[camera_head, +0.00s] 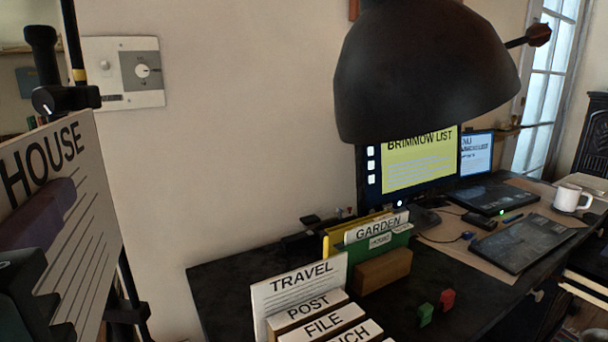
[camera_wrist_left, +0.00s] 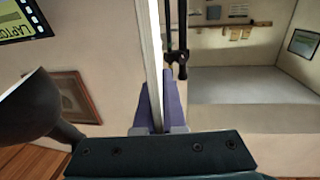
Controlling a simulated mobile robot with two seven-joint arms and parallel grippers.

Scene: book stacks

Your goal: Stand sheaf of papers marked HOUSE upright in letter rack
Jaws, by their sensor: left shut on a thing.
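The white sheaf marked HOUSE (camera_head: 85,215) is at the left of the head view, upright and slightly tilted, with its printed face showing. My left gripper (camera_head: 60,195) is shut on it, one purple finger across its face. In the left wrist view the sheaf (camera_wrist_left: 156,50) shows edge-on between the purple fingers (camera_wrist_left: 158,100). A rack-like holder with labels POST (camera_head: 308,308), FILE and a partly cut-off one stands at the bottom centre; a white TRAVEL sheaf (camera_head: 298,290) stands upright at its back. The HOUSE sheaf is left of it and apart. My right gripper is not in view.
Behind the holder stand a GARDEN sheaf (camera_head: 375,228), green and yellow folders and a wooden block (camera_head: 383,270). Green (camera_head: 425,314) and red (camera_head: 447,299) small pieces lie on the dark desk (camera_head: 480,285). A black lamp shade (camera_head: 425,75) hangs above. A mug (camera_head: 568,197) stands far right.

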